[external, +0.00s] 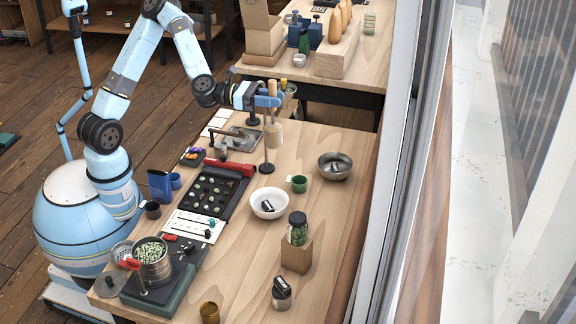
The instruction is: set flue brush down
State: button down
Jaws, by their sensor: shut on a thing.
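My gripper (268,101) is at the far end of the long wooden table (325,235), shut on the flue brush. The brush is roughly upright. Its wooden handle (272,87) sticks up above the jaws, and its pale head (273,134) hangs below them. A dark round base with a thin upright (266,167) shows just below the head. I cannot tell whether the brush touches it or is only in line with it.
A metal bowl (335,166) and green cup (299,183) are to the right. A white bowl (269,203) and a dark sorting tray (212,190) with a red thing (229,167) are nearer. A jar (297,228) stands on a wooden block (296,256). Bare wood lies along the right side.

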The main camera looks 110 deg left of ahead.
jog(key=s+d+m+h, duration=0.15)
jog(key=s+d, duration=0.35)
jog(key=d, duration=0.5)
jog(key=s+d+f+m+h, duration=0.1)
jog(key=s+d+h, duration=0.25)
jog(key=d, duration=0.65)
jog(key=s+d+m+h, duration=0.2)
jog(key=s+d, duration=0.3)
jog(key=d, duration=0.5)
notch_tip(320, 180, down, 18)
jog(key=w+d+f, duration=0.3)
jog(key=w+f, duration=0.3)
jog(key=w+d+f, duration=0.3)
jog(key=w+f, duration=0.3)
jog(key=f, duration=0.1)
jog(key=shift+w+g, duration=0.2)
jog(key=shift+g, duration=0.2)
jog(key=shift+f, duration=0.1)
jog(key=c, duration=0.8)
grip_release()
